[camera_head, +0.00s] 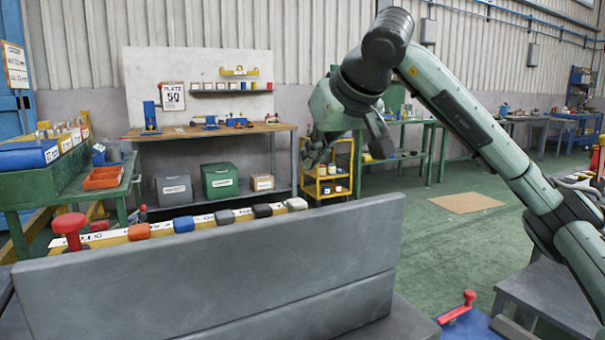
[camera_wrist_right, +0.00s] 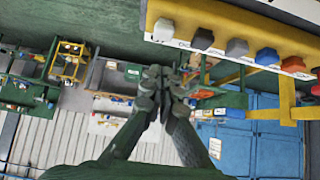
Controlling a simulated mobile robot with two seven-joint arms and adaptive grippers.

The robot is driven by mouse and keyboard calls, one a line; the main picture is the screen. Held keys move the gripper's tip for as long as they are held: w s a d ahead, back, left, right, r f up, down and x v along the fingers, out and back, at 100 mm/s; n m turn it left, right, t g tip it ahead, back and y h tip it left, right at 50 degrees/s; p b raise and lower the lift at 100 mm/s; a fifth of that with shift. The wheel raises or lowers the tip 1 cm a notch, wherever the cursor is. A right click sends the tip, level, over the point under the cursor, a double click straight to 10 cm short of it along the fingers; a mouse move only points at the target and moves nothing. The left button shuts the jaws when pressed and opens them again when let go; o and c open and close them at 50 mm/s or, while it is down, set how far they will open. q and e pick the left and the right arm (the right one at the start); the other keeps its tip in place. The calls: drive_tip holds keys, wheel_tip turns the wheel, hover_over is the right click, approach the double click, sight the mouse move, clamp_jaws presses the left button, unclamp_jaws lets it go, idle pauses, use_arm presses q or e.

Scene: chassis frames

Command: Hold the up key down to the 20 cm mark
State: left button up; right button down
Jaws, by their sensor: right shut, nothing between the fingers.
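A yellow control bar (camera_head: 115,237) stands behind the grey panel, with a row of keys: orange (camera_head: 139,231), blue (camera_head: 184,224), grey (camera_head: 224,217), black (camera_head: 262,210) and white (camera_head: 296,204). Its white label strip is too small to read surely, so I cannot tell which key is up. In the right wrist view the white key (camera_wrist_right: 163,30) and black key (camera_wrist_right: 203,38) show upside down. My right gripper (camera_head: 317,152) is shut and empty, above and beyond the white key's end; its fingertips show in the wrist view (camera_wrist_right: 160,82). No 20 cm mark is discernible. My left gripper is out of view.
A red mushroom button (camera_head: 69,226) stands at the bar's left end. The grey panel (camera_head: 210,275) rises in front of the bar. A workbench (camera_head: 210,131) and yellow trolley (camera_head: 327,183) stand behind. Green floor (camera_head: 440,245) is open at right.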

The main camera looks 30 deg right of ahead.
drive_tip(key=shift+v, duration=1.8)
